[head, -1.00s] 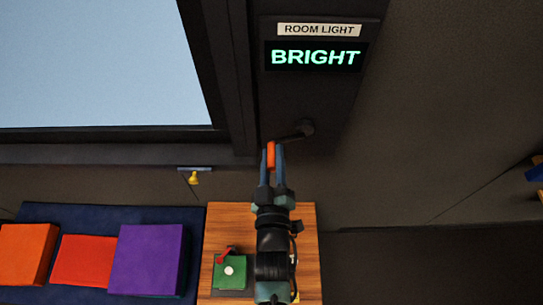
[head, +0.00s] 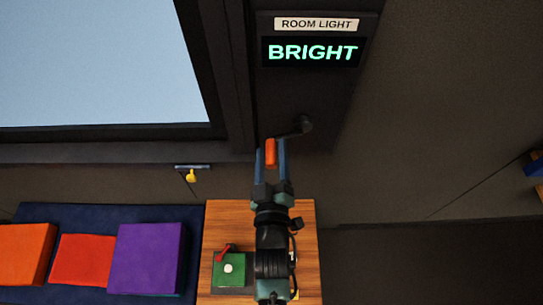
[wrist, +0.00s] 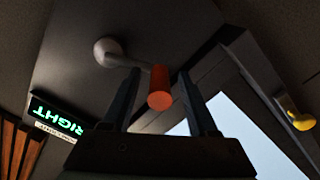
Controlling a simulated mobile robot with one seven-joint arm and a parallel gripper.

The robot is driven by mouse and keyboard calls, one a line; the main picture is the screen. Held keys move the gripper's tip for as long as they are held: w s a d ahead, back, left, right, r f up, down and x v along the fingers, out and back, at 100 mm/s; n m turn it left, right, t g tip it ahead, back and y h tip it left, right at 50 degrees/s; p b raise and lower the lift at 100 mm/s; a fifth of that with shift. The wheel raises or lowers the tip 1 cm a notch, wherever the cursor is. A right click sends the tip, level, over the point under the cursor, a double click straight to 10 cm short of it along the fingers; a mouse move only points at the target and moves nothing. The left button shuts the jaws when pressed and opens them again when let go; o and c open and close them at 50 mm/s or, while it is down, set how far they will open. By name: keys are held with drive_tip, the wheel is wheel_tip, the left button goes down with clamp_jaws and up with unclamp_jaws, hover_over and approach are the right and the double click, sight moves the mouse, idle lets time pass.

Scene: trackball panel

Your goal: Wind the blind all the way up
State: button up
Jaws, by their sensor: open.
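The crank has a dark arm and hub (head: 304,125) on the dark wall panel and an orange handle (head: 270,152). My gripper (head: 270,150) is open, with one finger on each side of the orange handle. In the wrist view the orange handle (wrist: 160,90) stands between the fingers of my gripper (wrist: 158,100), with a gap visible on both sides. The window (head: 95,60) at upper left shows plain pale blue, and no blind fabric is visible over the part in view. The display (head: 312,52) above the crank reads BRIGHT under a ROOM LIGHT label.
A yellow knob (head: 191,176) hangs below the window sill. A wooden table (head: 308,240) under my arm holds a green box with a red lever (head: 229,268). A dark blue bench (head: 100,212) with orange, red and purple cushions is at lower left.

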drive_tip(key=shift+s+f, duration=0.1)
drive_tip(key=shift+s, duration=0.45)
drive_tip(key=s+b, duration=0.3)
drive_tip(key=s, duration=0.9)
